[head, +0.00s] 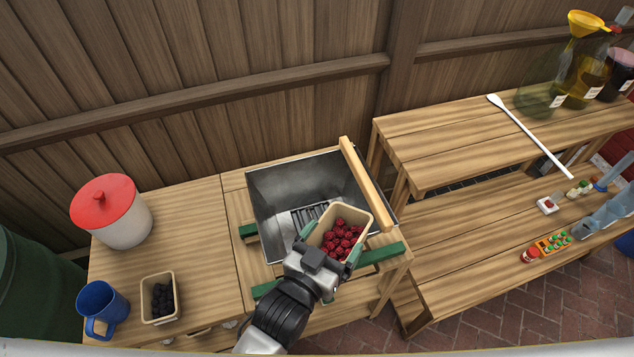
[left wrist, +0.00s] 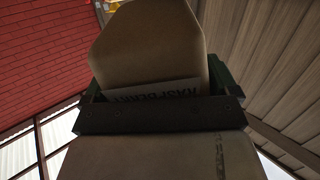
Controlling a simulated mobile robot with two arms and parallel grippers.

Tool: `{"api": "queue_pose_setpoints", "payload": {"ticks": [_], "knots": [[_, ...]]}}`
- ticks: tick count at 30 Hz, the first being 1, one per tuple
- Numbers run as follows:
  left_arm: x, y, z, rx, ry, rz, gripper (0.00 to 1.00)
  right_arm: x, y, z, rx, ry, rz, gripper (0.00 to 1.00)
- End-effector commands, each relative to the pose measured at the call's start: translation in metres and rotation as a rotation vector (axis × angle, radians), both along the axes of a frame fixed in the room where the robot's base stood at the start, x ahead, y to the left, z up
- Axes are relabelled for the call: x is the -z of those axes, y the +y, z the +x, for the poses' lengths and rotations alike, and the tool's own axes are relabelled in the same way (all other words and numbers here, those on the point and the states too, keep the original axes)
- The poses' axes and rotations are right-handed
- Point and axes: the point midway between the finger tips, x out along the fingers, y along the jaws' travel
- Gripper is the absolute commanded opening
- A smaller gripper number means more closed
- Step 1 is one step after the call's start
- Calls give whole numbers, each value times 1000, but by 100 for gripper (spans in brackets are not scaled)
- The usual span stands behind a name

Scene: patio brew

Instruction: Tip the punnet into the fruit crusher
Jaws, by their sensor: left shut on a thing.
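The punnet (head: 328,217) is a tan open box of red raspberries (head: 342,239). My left gripper (head: 328,256) is shut on it and holds it over the right front part of the fruit crusher. In the left wrist view the punnet (left wrist: 150,50) fills the middle, with part of a label reading raspberry. The fruit crusher (head: 280,190) is a metal hopper with a slotted bottom, on a green-edged frame. The punnet looks close to upright, and the berries are inside it. My right gripper is not in view.
A wooden bar (head: 366,184) runs along the crusher's right edge. To the left stand a red-lidded white tub (head: 122,222), a blue mug (head: 97,300) and a punnet of dark berries (head: 146,303). A bench (head: 470,140) at right holds a long white spoon (head: 530,134) and bottles.

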Motion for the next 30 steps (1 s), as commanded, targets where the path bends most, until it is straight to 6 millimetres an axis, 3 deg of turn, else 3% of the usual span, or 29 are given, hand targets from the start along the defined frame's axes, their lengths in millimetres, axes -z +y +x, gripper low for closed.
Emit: {"api": "queue_pose_setpoints", "payload": {"ticks": [10,30], "knots": [[0,10,18,1,150,-83,62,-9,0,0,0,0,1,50],[-25,30,54,1,444,-247,62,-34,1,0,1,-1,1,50]]}}
